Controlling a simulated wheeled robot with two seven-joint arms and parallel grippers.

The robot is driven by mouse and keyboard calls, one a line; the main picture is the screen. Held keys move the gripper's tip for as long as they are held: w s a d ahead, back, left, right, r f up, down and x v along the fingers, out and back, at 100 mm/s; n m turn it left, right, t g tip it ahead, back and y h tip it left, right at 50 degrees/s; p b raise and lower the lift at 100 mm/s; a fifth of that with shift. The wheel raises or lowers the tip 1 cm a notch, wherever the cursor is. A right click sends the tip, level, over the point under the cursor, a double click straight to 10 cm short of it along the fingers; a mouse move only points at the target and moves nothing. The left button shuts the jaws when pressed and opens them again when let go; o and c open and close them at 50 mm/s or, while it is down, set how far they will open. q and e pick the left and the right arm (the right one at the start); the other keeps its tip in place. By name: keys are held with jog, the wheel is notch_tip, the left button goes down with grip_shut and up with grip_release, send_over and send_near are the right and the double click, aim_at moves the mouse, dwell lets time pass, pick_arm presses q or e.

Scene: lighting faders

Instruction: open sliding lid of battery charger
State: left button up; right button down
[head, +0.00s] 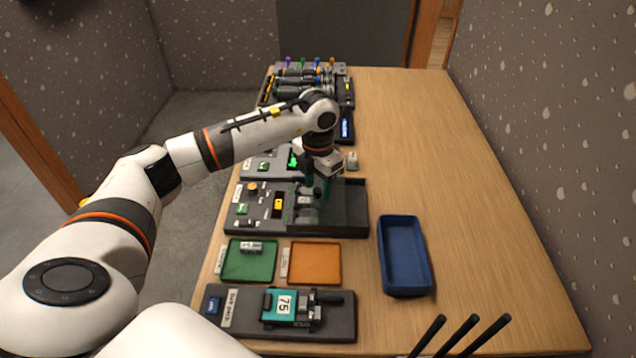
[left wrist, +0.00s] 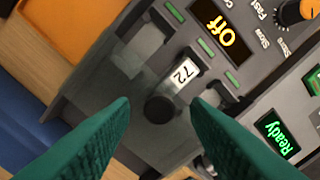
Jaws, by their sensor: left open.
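The battery charger (head: 270,224) is a dark grey box in the middle of the row at the table's left side. A pale battery marked 72 (left wrist: 184,75) sits in the middle bay beside the knob. My left gripper (head: 318,188) points down over the charger; its green fingers (left wrist: 161,103) are open, one to each side of the knob in the left wrist view. Contact cannot be told. My right gripper is not in view.
A green tray (head: 240,268) with a battery, an orange tray (head: 316,262) and a blue bin (head: 388,262) stand nearer. A dark device (head: 342,325) marked 75 is nearest. Another unit's display (left wrist: 277,134) reads "Ready".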

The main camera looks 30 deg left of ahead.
pick_arm(q)
jog(key=shift+f, duration=0.25)
grip_shut()
jog(key=shift+d, duration=0.1)
